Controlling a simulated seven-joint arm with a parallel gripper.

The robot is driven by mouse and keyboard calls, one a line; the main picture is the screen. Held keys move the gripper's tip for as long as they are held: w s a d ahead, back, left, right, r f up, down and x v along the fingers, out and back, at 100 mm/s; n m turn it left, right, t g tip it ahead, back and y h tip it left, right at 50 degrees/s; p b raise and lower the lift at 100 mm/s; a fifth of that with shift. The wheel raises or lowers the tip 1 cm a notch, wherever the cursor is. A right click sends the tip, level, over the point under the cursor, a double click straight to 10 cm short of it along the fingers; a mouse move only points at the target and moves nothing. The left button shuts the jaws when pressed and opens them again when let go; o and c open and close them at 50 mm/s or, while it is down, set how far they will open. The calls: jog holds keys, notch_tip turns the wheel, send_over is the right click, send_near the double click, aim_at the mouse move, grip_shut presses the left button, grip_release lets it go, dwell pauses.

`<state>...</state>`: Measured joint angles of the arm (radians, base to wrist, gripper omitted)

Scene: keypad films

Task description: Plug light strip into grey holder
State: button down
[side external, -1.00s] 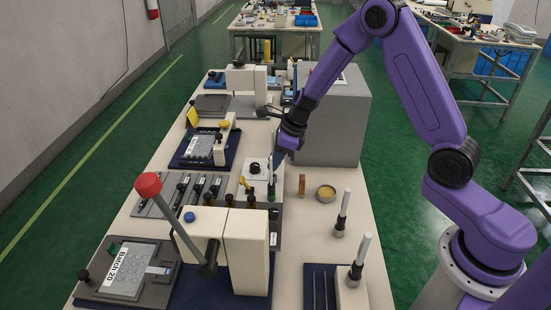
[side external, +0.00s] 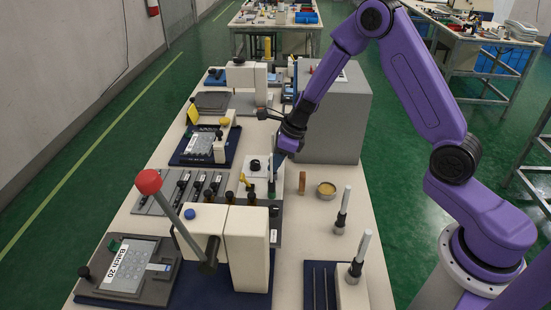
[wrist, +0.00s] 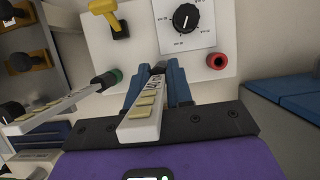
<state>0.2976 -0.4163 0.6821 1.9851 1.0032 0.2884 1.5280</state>
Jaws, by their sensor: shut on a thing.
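My gripper (wrist: 158,84) shows two blue fingers shut around a light strip (wrist: 142,118), a white bar with pale yellow pads. Its near end points toward the camera; its far end is dark between the fingertips. In the side view my gripper (side external: 277,156) is low beside the white dial panel, and the strip is too small to make out. A grey fixture (side external: 160,206) with several slots and black-knobbed clamps lies to the left. I cannot tell for certain which part is the grey holder, or whether the strip touches it.
The dial panel (wrist: 235,30) carries a black dial, a red socket (wrist: 217,61) and a yellow clamp (wrist: 120,27). A large grey box (side external: 335,120) stands behind; a red-knobbed lever press (side external: 245,250) stands in front.

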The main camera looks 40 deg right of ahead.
jog(key=shift+f, duration=0.6)
jog(key=c, duration=0.9)
grip_release()
jog(key=shift+c, duration=0.2)
jog(key=shift+r, duration=0.1)
jog(key=v, duration=1.7)
jog(key=shift+s+r, duration=0.1)
jog(key=shift+s, duration=0.05)
